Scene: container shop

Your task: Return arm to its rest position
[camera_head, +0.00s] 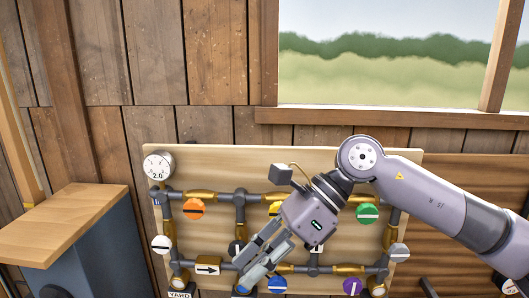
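My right arm (435,197) comes in from the right and bends down at the elbow. My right gripper (243,273) hangs in front of the lower middle of the pipe board (300,163), pointing down and to the left. Its two fingers look apart, with no object seen between them. It hides part of the pipes and some valves behind it. I cannot tell whether it touches the board. My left gripper is not in view.
The board carries a gauge (158,166), an orange valve (193,209), a green valve (367,213), a blue valve (277,285) and a purple valve (352,286). A wooden-topped cabinet (70,222) stands at left. A window (390,70) is above.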

